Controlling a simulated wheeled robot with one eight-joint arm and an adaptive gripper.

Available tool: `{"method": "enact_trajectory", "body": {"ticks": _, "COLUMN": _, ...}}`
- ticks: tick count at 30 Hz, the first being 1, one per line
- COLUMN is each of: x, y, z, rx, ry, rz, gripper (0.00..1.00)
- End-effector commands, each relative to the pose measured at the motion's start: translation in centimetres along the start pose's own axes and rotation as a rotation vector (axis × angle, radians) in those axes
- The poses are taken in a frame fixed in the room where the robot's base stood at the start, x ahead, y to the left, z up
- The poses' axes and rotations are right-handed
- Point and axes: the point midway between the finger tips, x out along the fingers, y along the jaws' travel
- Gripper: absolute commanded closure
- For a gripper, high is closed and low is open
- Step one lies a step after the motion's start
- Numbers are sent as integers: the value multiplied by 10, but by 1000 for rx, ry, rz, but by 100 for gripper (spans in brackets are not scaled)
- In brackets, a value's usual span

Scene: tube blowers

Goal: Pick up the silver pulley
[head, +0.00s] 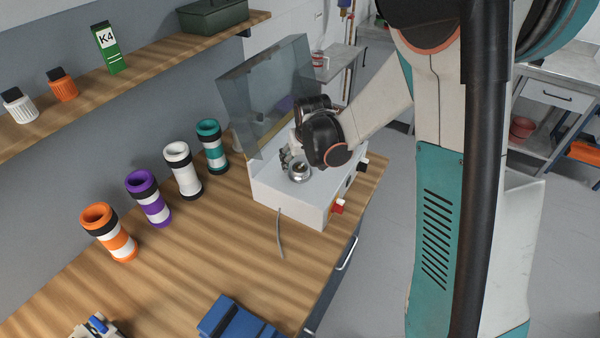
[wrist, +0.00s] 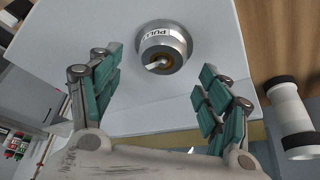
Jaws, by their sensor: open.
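The silver pulley (wrist: 163,46) is a round metal ring with a white label and a brassy centre. It sits on top of a white box-shaped machine (wrist: 117,30). In the head view the pulley (head: 299,172) shows on the machine's top (head: 278,193), beside my gripper (head: 287,160). In the wrist view my gripper (wrist: 158,95) is open, with its green-padded fingers spread to either side below the pulley. The pulley lies just beyond the fingertips, between their lines, and nothing is held. In the head view the fingers are partly hidden by my wrist.
A clear raised cover (head: 265,90) stands behind the machine. Orange (head: 109,232), purple (head: 149,199), white (head: 183,171) and teal (head: 212,147) tubes line the wooden bench along the wall. A blue object (head: 237,318) lies at the front. The bench middle is largely clear.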

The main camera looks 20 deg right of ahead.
Motion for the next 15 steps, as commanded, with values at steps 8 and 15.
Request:
{"method": "enact_trajectory", "body": {"ticks": 8, "x": 30, "y": -1, "z": 2, "rx": 0, "ry": 0, "rz": 0, "gripper": 29}}
{"method": "enact_trajectory", "body": {"ticks": 15, "x": 31, "y": -1, "z": 2, "rx": 0, "ry": 0, "rz": 0, "gripper": 29}}
